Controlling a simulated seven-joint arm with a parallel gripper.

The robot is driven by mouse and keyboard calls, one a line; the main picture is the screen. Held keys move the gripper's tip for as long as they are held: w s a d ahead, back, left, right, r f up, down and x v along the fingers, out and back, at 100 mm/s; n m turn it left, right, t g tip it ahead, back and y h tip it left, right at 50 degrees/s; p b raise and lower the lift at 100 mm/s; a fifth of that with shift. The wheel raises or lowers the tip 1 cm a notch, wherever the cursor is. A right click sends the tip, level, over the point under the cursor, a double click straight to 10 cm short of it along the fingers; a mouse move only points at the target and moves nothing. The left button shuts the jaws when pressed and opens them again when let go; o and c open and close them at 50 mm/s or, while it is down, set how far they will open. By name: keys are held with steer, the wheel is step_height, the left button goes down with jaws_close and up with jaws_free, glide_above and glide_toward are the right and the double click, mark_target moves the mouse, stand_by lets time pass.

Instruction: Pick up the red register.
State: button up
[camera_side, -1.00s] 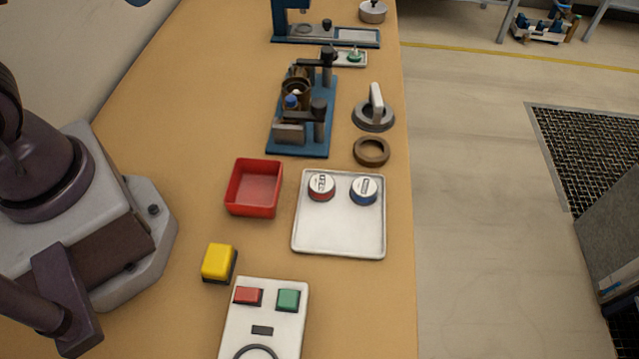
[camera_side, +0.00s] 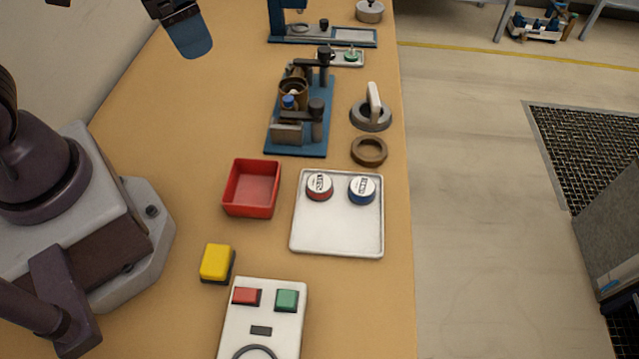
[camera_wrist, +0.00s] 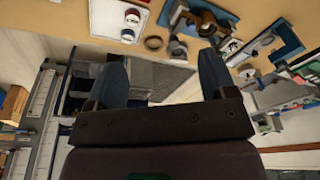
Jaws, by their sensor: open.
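The red register (camera_side: 319,186) is a short round piece with a red side and a white printed top. It sits upright on the white tray (camera_side: 337,232), near its back left corner. A like blue register (camera_side: 362,188) sits to its right. In the wrist view the red one (camera_wrist: 132,17) and the blue one (camera_wrist: 128,35) show small at the top on the tray. My gripper (camera_wrist: 160,75) is open and empty, its two blue fingers wide apart. In the side view one blue finger (camera_side: 188,35) shows at the top left, high and far from the tray.
A red bin (camera_side: 251,188) stands left of the tray. A blue fixture (camera_side: 298,148), a brown ring (camera_side: 369,151) and a grey handled disc (camera_side: 371,113) lie behind it. A yellow block (camera_side: 216,263) and a button panel (camera_side: 262,318) are in front. The bench's right edge runs close by the tray.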

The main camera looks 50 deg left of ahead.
steer(key=w+d+f+m+g, duration=0.2)
steer(key=w+d+f+m, duration=0.3)
steer(key=f, duration=0.2)
steer(key=m, duration=1.3)
glide_above(318, 181)
step_height(318, 181, down, 9)
step_height(318, 181, down, 12)
steer(key=shift+f, duration=0.25)
steer(key=c, duration=1)
